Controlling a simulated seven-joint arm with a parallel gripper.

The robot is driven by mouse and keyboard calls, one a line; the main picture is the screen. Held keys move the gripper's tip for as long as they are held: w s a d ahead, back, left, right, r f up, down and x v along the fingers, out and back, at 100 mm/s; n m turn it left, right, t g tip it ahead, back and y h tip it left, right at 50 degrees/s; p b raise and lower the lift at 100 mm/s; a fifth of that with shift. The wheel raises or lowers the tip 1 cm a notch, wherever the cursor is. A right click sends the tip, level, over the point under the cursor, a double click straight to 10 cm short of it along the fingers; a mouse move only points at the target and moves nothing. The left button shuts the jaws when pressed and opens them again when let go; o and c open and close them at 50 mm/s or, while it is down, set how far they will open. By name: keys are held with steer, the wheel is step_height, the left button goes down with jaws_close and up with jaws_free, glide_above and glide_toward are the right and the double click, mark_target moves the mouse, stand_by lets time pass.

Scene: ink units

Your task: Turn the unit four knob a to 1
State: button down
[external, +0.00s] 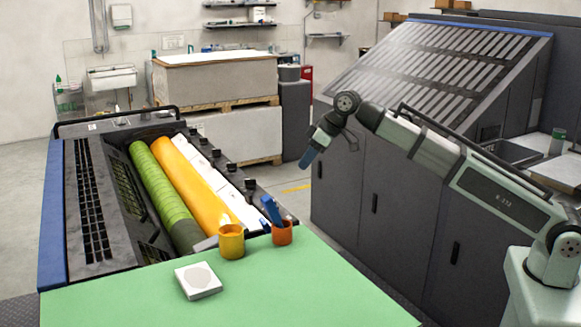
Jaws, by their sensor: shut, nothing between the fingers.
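A row of several small black knobs (230,169) runs along the right side of the ink unit (85,200). I cannot read any labels or settings, so I cannot tell which one is the unit four knob a. White blocks (208,172) lie beside the knobs, next to an orange roller (190,180) and a green roller (160,185).
A yellow cup (231,243) and an orange cup (282,234) holding blue tools stand on the green tabletop (310,285). A white square device (198,280) lies nearby. A tall grey cabinet with a sloped panel (425,65) stands behind my arm. The tabletop's right part is clear.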

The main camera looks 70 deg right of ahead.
step_height(320, 180, up, 3)
steer(key=w+n, duration=0.1)
steer(key=n+g+y, duration=0.1)
steer(key=n+g, duration=0.2)
steer(key=n, duration=0.1)
glide_toward(278, 206)
step_height(278, 206, down, 5)
steer(key=s+d, duration=0.1)
steer(key=s, duration=0.1)
steer(key=shift+w+a, duration=0.3)
steer(key=shift+w, duration=0.3)
steer(key=shift+w+a, duration=0.3)
steer(key=shift+w, duration=0.3)
steer(key=shift+w+a, duration=0.3)
steer(key=shift+w, duration=0.15)
